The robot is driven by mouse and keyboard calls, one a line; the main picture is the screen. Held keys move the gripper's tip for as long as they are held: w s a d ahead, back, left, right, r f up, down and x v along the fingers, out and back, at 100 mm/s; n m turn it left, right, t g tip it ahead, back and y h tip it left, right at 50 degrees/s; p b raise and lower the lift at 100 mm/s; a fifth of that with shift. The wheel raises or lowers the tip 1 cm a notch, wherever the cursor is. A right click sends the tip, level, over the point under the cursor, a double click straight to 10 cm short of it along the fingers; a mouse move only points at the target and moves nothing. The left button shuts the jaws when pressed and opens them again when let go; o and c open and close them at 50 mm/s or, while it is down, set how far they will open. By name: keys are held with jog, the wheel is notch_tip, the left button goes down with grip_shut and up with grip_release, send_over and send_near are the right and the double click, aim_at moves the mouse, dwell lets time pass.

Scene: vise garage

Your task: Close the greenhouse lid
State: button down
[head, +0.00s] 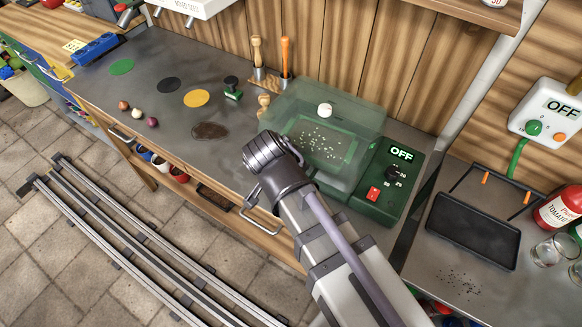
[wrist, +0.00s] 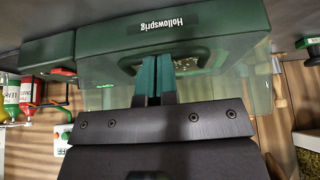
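I cannot tell whether the lid is fully down. The green base (wrist: 100,45) with its "Hollowsprig" label shows upside down in the wrist view. My gripper (wrist: 159,58) has its two teal fingers together with nothing visible between them, in front of the base. In the head view my wrist hides the fingers beside the greenhouse's left front.
The greenhouse's control panel (head: 378,190) reads OFF and has a red switch. A black tray (head: 473,230), red bottle (head: 562,207) and glass stand to the right. Tools in holders (head: 286,58) stand behind. Coloured discs and small balls lie on the bench at left.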

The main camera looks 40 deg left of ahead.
jog(key=r+p, duration=0.6)
jog(key=shift+w, duration=0.3)
jog(key=s+p+v, duration=0.1)
jog(key=p+v, duration=0.5)
jog(key=v, duration=0.2)
jog(key=shift+s+f, duration=0.3)
jog(key=shift+f, duration=0.1)
